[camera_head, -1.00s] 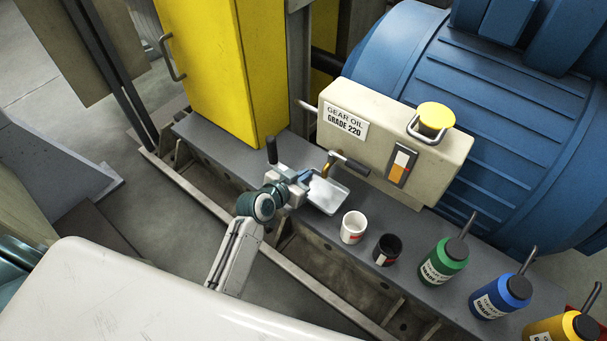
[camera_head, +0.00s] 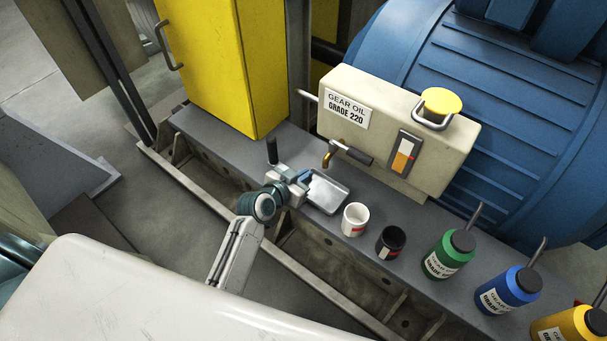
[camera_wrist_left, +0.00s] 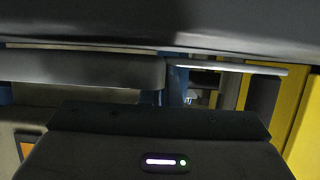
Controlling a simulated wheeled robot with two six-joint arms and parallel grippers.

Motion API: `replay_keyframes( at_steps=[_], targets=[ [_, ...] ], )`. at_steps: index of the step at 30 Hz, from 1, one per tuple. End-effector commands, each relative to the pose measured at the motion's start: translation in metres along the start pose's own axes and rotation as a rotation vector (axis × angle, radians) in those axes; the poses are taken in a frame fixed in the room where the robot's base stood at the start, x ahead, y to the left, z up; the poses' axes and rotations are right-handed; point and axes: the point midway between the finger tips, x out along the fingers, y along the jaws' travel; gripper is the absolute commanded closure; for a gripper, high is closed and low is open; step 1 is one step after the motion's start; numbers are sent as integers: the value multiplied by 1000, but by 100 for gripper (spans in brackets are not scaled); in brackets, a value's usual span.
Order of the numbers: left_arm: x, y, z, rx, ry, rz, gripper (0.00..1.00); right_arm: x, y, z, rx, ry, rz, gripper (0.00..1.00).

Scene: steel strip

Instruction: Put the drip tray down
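The drip tray (camera_head: 328,194) is a shallow, light metal pan in the head view, at the plinth below the brass tap (camera_head: 329,158) of the gear oil tank. It looks about level and empty. My left gripper (camera_head: 303,181) is at the tray's left end, with its fingers closed around that end. The finger contact is small and partly hidden. I cannot tell whether the tray's underside touches the plinth. In the left wrist view, dark gripper parts fill much of the picture. My right gripper is not in view.
The grey steel plinth (camera_head: 223,140) runs diagonally. A white cup (camera_head: 354,220), a black cup (camera_head: 390,242) and green (camera_head: 446,256), blue (camera_head: 508,292) and yellow bottles stand right of the tray. The beige tank (camera_head: 395,125) and yellow cabinet (camera_head: 215,65) stand behind.

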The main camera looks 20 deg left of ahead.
Motion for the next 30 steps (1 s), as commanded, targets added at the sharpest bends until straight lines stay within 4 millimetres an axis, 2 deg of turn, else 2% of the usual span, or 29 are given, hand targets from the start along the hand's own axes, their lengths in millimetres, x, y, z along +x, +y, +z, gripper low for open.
replay_keyframes(
  at_steps=[9,28,30],
  targets=[
    [1,0,3,1,1,0,100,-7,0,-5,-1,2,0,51],
    [4,0,8,1,1,0,100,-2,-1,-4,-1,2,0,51],
    [3,0,8,1,1,0,88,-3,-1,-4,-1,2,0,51]
  ],
)
